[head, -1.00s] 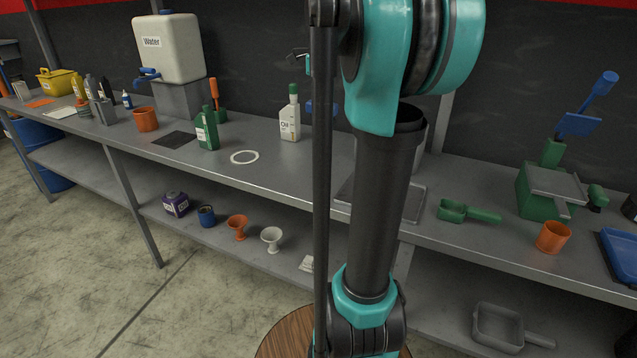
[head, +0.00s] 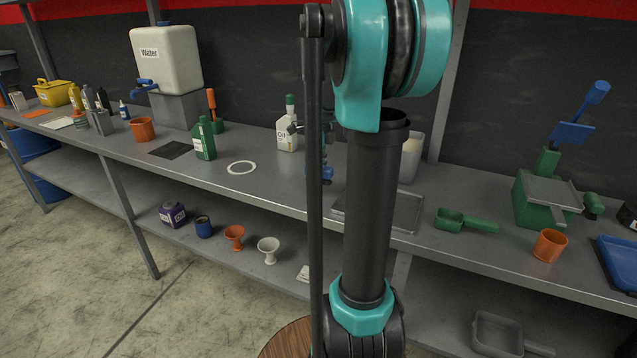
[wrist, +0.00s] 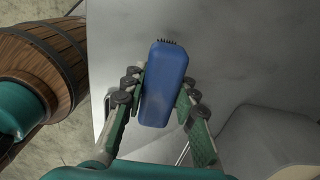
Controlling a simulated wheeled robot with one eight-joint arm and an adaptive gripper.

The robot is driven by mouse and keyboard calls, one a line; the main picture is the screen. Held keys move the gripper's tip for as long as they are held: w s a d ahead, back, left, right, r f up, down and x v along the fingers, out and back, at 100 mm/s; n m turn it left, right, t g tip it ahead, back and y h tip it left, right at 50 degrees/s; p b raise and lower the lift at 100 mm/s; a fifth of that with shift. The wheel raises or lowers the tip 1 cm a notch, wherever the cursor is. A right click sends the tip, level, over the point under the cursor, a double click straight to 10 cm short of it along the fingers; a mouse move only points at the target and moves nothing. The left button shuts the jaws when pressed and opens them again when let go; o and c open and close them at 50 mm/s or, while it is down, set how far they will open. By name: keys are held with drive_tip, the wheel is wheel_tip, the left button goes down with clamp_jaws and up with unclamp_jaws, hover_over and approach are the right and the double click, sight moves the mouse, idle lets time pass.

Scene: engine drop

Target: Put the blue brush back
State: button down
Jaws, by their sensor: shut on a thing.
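The blue brush (wrist: 166,88) is between the two green-padded fingers of my gripper (wrist: 160,92) in the wrist view, with dark bristles at its far end. My gripper is shut on it. In the head view the gripper (head: 324,140) is mostly hidden behind my arm, and a bit of the blue brush (head: 326,174) shows below it. They are over the grey workbench (head: 285,185), right of the white ring (head: 241,167). I cannot tell whether the brush touches the bench.
An oil bottle (head: 287,132) stands just left of the gripper. A grey tray (head: 405,212) and a pale container (head: 411,158) are to the right, partly behind my arm. A green scoop (head: 465,221) lies farther right. Bare bench surrounds the ring.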

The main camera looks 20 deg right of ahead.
drive_tip(key=shift+f, duration=1.6)
drive_tip(key=shift+f, duration=0.4)
drive_tip(key=c, duration=1.2)
unclamp_jaws()
